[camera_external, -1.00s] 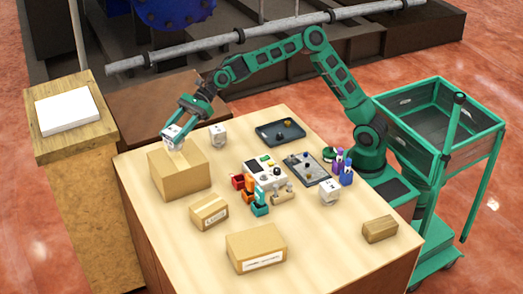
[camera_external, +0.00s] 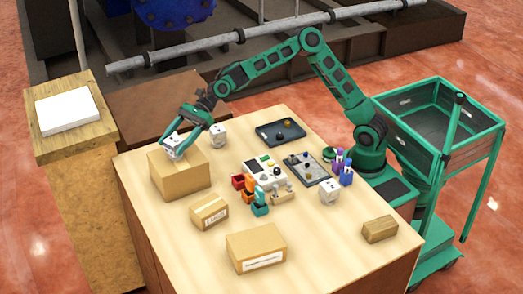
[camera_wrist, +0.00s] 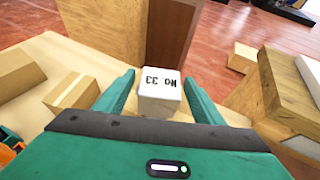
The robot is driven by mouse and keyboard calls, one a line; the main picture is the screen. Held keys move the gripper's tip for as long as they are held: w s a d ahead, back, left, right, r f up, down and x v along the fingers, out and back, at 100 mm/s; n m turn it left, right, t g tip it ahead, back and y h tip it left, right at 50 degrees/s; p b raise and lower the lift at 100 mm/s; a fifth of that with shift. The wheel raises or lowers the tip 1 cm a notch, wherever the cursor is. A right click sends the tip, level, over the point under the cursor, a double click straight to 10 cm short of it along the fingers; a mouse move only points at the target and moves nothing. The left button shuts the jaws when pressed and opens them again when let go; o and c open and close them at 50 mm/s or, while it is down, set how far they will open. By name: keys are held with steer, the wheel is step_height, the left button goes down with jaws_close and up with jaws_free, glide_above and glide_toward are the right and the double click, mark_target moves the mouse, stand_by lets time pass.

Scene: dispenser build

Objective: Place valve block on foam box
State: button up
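The valve block is most likely the white cube (camera_external: 172,145) marked "No 33", which also shows in the wrist view (camera_wrist: 160,82). My gripper (camera_external: 176,144) points down, with its two green fingers on either side of this cube and the cube held between the tips. The cube is at the top of a large tan cardboard box (camera_external: 181,180) at the table's back left. I cannot tell if its underside touches the box. None of the boxes has a readable name, so I cannot tell which is the foam box.
Another white cube (camera_external: 218,134) stands just right of the large box, and a third (camera_external: 329,191) is farther right. Smaller cartons (camera_external: 209,211) (camera_external: 257,246) (camera_external: 380,229) lie nearer the front. A controller (camera_external: 268,172) and trays (camera_external: 280,132) occupy the middle. A pedestal (camera_external: 75,140) stands left.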

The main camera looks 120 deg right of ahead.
steer(key=v, duration=1.2)
stand_by(0.4)
steer(key=x, duration=1.2)
steer(key=shift+w+a, duration=0.1)
steer(key=shift+r, duration=1.1)
